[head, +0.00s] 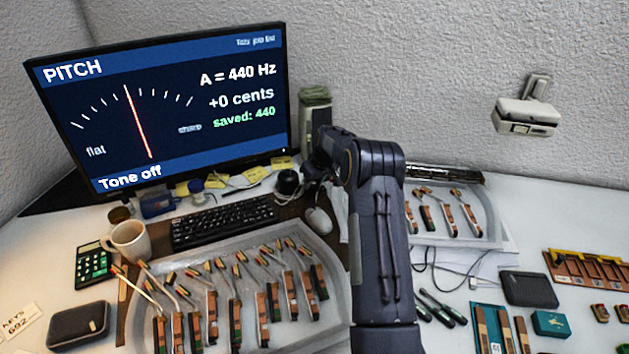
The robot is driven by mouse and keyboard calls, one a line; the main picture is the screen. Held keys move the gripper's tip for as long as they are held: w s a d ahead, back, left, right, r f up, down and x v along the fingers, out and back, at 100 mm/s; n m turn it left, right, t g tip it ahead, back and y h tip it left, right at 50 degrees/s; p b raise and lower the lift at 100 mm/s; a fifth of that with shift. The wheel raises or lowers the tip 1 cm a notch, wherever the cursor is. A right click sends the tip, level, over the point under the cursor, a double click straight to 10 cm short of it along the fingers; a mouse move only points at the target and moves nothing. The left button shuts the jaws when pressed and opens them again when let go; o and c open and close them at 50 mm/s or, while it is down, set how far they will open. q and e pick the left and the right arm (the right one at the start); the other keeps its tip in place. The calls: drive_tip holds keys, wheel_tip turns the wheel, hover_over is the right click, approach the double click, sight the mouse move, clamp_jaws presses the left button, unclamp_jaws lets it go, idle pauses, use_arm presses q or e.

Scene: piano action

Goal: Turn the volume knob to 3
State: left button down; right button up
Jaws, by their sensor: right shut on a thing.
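The volume knob looks to be the small round black dial (288,182) standing on the desk below the monitor's right corner. My right arm rises from the bottom middle and bends left, with its gripper (308,178) at the dial's right side. The gripper is shut on the dial, though the fingertips are small and partly hidden by the wrist. The dial's marks and pointer are too small to read, so its setting cannot be told. My left gripper is not in view.
The monitor (160,110) shows PITCH, A = 440 Hz, +0 cents and Tone off. A keyboard (224,222) and a mouse (318,220) lie in front of it. A tray (345,300) of piano action parts and a mug (130,241) stand nearer. My forearm covers the desk's middle.

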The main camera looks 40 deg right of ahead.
drive_tip(key=shift+m, duration=0.4)
drive_tip(key=shift+a+m+h, duration=0.1)
drive_tip(key=shift+m+h, duration=0.4)
drive_tip(key=shift+m, duration=0.5)
drive_tip(key=m, duration=0.2)
drive_tip(key=m+g+h, duration=0.1)
drive_tip(key=m, duration=0.1)
drive_tip(key=shift+a+m+h, duration=0.1)
drive_tip(key=shift+m+h, duration=0.2)
drive_tip(key=o, duration=1)
drive_tip(key=shift+c, duration=0.2)
drive_tip(key=v, duration=0.7)
drive_tip(key=shift+r, duration=0.4)
